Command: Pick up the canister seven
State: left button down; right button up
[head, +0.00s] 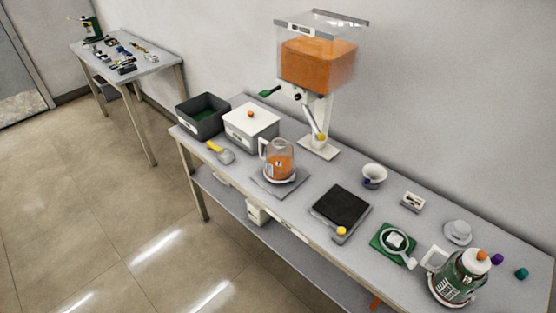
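A green-tinted canister (459,281) with a white lid and a white printed label stands at the right front end of the long grey table in the head view. An orange knob or ball shows on its lid. The label is too small to read, so I cannot tell whether it says seven. A clear pitcher (279,160) with a white handle and orange contents stands on a flat grey plate at mid-table. Neither of my grippers is in view.
A tall dispenser (318,65) with orange contents stands at the back. A dark bin (203,116), a white lidded box (251,128), a black scale (341,207), a green mat (394,243), a white cup (374,175) and small coloured balls crowd the table. The floor (100,220) in front is clear.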

aim_at(279, 158)
jog(key=i+j+z, duration=0.1)
jog(key=z, duration=0.3)
jog(key=i+j+z, duration=0.1)
jog(key=j+z, duration=0.3)
jog(key=i+j+z, duration=0.2)
jog(key=j, duration=0.25)
jog(key=j+z, duration=0.2)
jog(key=j, duration=0.25)
jog(key=j+z, duration=0.1)
jog(key=j, duration=1)
jog(key=i, duration=0.05)
